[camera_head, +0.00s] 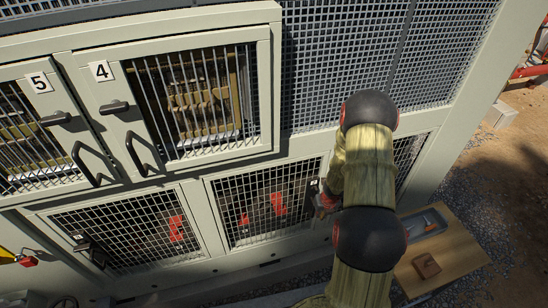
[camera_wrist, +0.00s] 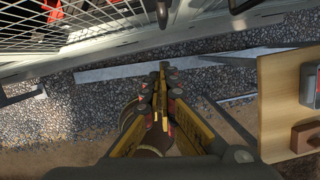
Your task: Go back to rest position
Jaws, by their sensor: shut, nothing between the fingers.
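My gripper (camera_wrist: 163,75) shows in the wrist view with its yellow-and-black fingers together and nothing between them. It points toward the gravel at the foot of the grey cabinet, apart from the cabinet's lower edge. In the head view my arm runs up the right-centre, in front of the cabinet's lower right part, and hides most or all of the gripper. The chiller cabinet (camera_head: 295,147) fills the left and middle, with its doors numbered 4 (camera_head: 118,112) and 5 (camera_head: 62,118) looking shut.
Lower mesh doors (camera_head: 240,215) have red parts behind them. A wooden table (camera_head: 455,250) at the lower right bears a grey tray (camera_head: 437,217) and a brown block (camera_head: 427,266); its edge (camera_wrist: 272,110) is right of my gripper. Open gravel and dirt lie farther right.

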